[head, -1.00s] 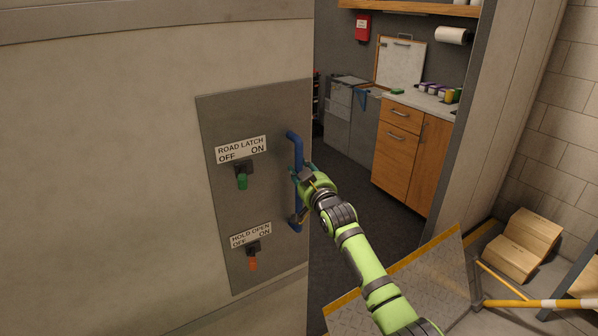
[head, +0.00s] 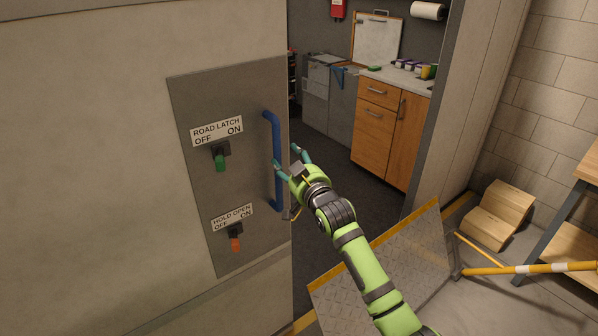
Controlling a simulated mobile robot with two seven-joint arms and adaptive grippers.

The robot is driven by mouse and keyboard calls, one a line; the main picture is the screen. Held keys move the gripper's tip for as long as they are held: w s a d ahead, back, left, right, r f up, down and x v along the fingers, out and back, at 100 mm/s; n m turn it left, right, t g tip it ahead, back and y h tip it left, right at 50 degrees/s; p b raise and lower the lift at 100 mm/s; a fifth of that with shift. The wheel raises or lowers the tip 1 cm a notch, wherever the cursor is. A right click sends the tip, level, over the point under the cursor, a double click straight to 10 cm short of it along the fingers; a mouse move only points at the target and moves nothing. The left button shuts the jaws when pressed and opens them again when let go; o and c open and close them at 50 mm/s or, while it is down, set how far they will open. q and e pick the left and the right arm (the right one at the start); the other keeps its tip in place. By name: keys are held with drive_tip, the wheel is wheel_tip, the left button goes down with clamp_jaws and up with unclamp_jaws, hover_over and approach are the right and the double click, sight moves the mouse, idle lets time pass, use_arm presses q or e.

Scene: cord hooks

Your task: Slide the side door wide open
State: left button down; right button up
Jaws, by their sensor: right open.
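The side door (head: 90,130) is a large beige panel filling the left of the head view, with the doorway open to its right. A grey plate (head: 195,108) on it carries a blue vertical handle (head: 276,145), a green road latch lever (head: 220,162) and an orange hold open lever (head: 235,243). Both levers hang down below their labels. My right gripper (head: 287,163) is open beside the handle's middle, its teal fingers spread near the bar. Whether a finger touches the bar cannot be told. My left gripper is not in view.
Through the doorway stand a wooden cabinet (head: 378,135) and grey units (head: 325,95). A metal ramp (head: 385,262) with yellow edges lies below the doorway. Wooden steps (head: 497,215), a yellow-white bar (head: 530,268) and a wooden table (head: 575,245) are at the right.

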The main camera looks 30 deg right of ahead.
drive_tip(key=s, duration=0.5)
drive_tip(key=shift+a, duration=0.1)
idle(0.3)
